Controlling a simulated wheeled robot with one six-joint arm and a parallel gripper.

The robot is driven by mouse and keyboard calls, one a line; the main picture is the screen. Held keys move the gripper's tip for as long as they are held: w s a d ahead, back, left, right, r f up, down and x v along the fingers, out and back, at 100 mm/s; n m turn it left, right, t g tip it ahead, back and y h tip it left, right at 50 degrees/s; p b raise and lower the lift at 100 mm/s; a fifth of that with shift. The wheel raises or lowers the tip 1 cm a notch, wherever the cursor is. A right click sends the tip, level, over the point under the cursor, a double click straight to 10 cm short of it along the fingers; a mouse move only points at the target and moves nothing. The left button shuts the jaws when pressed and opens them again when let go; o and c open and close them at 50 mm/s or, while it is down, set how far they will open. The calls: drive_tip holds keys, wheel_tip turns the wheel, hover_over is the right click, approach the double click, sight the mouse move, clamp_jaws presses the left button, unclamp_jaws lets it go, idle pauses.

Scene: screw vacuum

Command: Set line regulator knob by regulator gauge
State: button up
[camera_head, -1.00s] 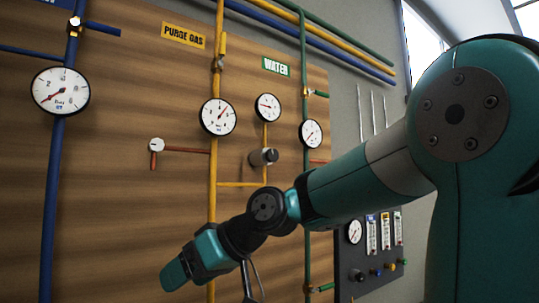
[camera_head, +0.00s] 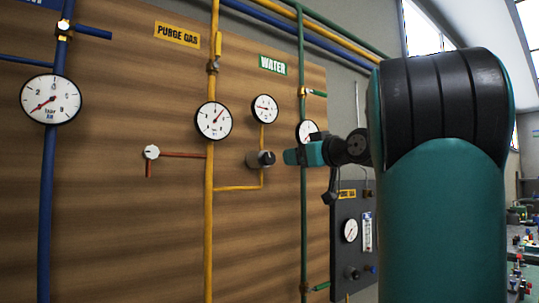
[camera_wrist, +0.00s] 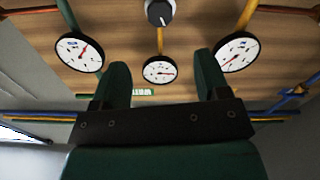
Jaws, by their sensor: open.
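The regulator knob (camera_head: 266,159), dark on a grey body, sits on the yellow branch pipe on the wooden panel. In the wrist view the knob (camera_wrist: 159,13) is at the top edge, partly cut off, with a white mark on it. The small regulator gauge (camera_head: 265,108) is above the knob, its red needle toward the left. The wrist view is upside down and shows this gauge (camera_wrist: 160,70) between the fingers. My gripper (camera_head: 290,157) is just right of the knob in the head view. Its fingers are open and empty, and the knob is beyond their tips.
A larger gauge (camera_head: 214,120) is on the yellow pipe to the left. Another gauge (camera_head: 307,132) on the green pipe is partly hidden by my arm. A dark instrument panel (camera_head: 345,210) stands right.

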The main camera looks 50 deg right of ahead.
sight(271, 159)
drive_tip(key=p+x, duration=0.5)
drive_tip(key=x, duration=0.7)
drive_tip(key=shift+p, duration=0.35)
drive_tip(key=shift+w+d, duration=0.2)
drive_tip(key=shift+w, duration=0.4)
drive_tip(key=shift+f, duration=0.1)
drive_tip(key=c, duration=0.9)
